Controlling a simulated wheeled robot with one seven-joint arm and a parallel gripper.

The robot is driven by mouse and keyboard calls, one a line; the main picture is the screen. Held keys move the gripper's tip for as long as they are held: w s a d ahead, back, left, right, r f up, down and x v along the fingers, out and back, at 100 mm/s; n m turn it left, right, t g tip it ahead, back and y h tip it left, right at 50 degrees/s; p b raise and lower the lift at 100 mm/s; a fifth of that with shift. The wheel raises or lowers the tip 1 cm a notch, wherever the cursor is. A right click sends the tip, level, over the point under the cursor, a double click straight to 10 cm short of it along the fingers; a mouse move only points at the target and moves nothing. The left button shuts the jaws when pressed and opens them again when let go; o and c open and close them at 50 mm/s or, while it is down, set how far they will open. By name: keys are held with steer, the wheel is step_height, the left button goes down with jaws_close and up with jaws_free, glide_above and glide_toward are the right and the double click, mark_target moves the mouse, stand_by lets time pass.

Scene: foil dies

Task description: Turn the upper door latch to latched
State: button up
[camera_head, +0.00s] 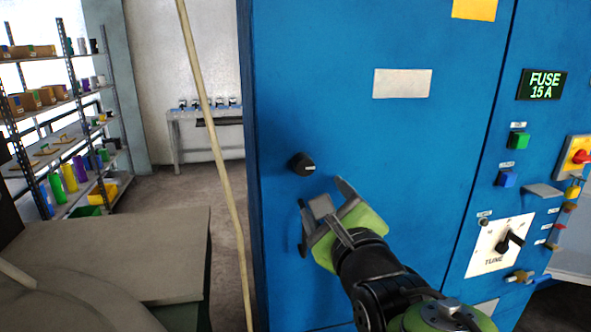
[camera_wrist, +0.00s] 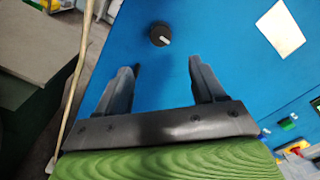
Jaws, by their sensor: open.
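The door latch is a round black knob (camera_head: 303,164) with a pale mark, high on the left part of a blue cabinet door (camera_head: 400,140). In the wrist view the knob (camera_wrist: 160,35) sits beyond the fingertips, roughly between them in line, with its pale mark slanting to the lower right. My gripper (camera_head: 322,190) is open and empty, below and a little right of the knob in the head view. It also shows in the wrist view (camera_wrist: 163,66), with its two grey fingers apart. The fingers do not touch the knob. No second latch can be made out.
A blank pale label (camera_head: 402,83) is above right of the knob. Right of the door are a fuse display (camera_head: 541,85), coloured buttons and a tune dial (camera_head: 501,245). A thin pole (camera_head: 213,130) stands left of the cabinet. A brown table (camera_head: 120,255) is lower left.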

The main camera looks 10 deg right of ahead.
mark_target(306, 170)
steer(key=w+p, duration=0.1)
steer(key=w, duration=0.6)
steer(key=w+p, duration=0.2)
steer(key=w, duration=0.5)
steer(key=shift+w+d, duration=0.2)
steer(key=shift+w, duration=0.1)
steer(key=shift+w+a, duration=0.1)
steer(key=shift+w, duration=0.1)
steer(key=shift+s, duration=0.1)
steer(key=shift+c, duration=0.6)
steer(key=c, duration=0.9)
